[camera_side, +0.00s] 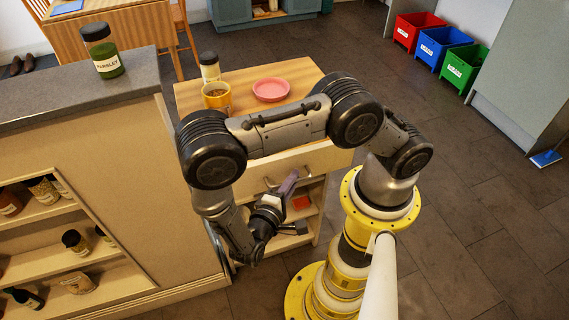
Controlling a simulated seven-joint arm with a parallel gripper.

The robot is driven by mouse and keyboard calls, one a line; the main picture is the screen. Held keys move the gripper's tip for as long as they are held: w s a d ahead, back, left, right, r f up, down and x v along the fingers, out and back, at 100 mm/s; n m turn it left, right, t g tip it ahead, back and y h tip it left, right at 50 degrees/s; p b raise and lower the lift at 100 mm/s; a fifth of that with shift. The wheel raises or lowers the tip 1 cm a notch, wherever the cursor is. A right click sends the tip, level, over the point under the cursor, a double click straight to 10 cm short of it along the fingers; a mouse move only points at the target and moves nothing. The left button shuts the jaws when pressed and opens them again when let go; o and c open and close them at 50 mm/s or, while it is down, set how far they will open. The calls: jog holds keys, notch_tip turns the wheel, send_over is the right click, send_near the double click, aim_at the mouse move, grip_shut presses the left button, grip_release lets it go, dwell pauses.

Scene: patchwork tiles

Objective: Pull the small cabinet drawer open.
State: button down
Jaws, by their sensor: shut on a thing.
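The small wooden cabinet (308,72) stands in the middle, beside the grey-topped counter. Its pale drawer front (326,158) shows below my arm and appears to stand out past the shelves under it. How far it is out is hard to tell, since my arm hides the cabinet's front edge. A metal handle (270,183) is on the drawer front. My gripper (290,181) reaches up to the handle from below and is shut on it. The fingertips are small here and partly merge with the handle.
A yellow mug (217,97), a jar (209,67) and a pink plate (271,89) stand on the cabinet top. A red item (301,202) lies on the shelf under the drawer. The counter (130,85) bounds the left.

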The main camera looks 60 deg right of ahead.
jog(key=shift+s+a, duration=1.3)
jog(key=shift+a, duration=0.1)
jog(key=c, duration=1.2)
grip_release()
jog(key=shift+a, duration=0.1)
jog(key=a+r, duration=0.1)
jog(key=a, duration=1)
jog(key=shift+a+r, duration=0.35)
jog(key=shift+r, duration=0.05)
jog(key=shift+w, duration=0.1)
